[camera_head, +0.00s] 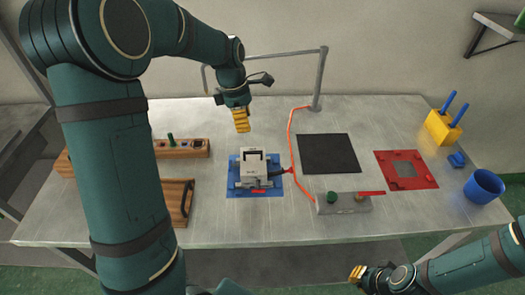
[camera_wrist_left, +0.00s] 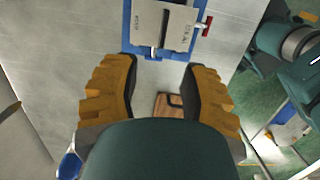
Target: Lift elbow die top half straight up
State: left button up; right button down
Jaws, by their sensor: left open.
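The elbow die (camera_head: 254,165) is a light grey block with a dark handle-like frame on its upper part. It stands on a blue plate (camera_head: 234,189) left of the table's middle. In the left wrist view the die (camera_wrist_left: 165,22) is at the top, beyond the fingertips. My left gripper (camera_head: 242,130) is above and behind the die, apart from it. Its yellow fingers (camera_wrist_left: 160,72) are spread with nothing between them. My right gripper (camera_head: 357,273) is low at the front, off the table; its finger gap is not clear.
An orange hose (camera_head: 291,140) runs down from a grey pole (camera_head: 320,80) right of the die. A black mat (camera_head: 328,154), a red plate (camera_head: 384,170), a grey control box (camera_head: 345,205) and a blue cup (camera_head: 484,187) lie further right. Wooden racks (camera_head: 193,149) stand left.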

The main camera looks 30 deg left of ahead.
pick_arm(q)
jog(key=b, duration=0.1)
send_over(253, 153)
jog(key=a, duration=0.2)
jog(key=f, duration=0.7)
jog(key=shift+s+d+f, duration=0.1)
jog(key=shift+d+f, duration=0.1)
jog(key=shift+f, duration=0.1)
jog(key=shift+w+d+f+b, duration=0.1)
jog(key=shift+d+f+b, duration=0.15)
jog(key=shift+f, duration=0.75)
jog(key=shift+w+d+f+b, duration=0.1)
jog(key=shift+d+f+b, duration=0.1)
jog(key=shift+f, duration=0.85)
jog(key=shift+w+d+f+b, duration=0.15)
jog(key=shift+f+b, duration=0.1)
jog(key=shift+f, duration=0.75)
grip_shut()
pick_arm(e)
jog(key=shift+s+f, duration=0.3)
jog(key=shift+f, duration=0.3)
jog(key=shift+s+f, duration=0.25)
jog(key=shift+f, duration=0.3)
pick_arm(q)
jog(key=shift+r, duration=0.1)
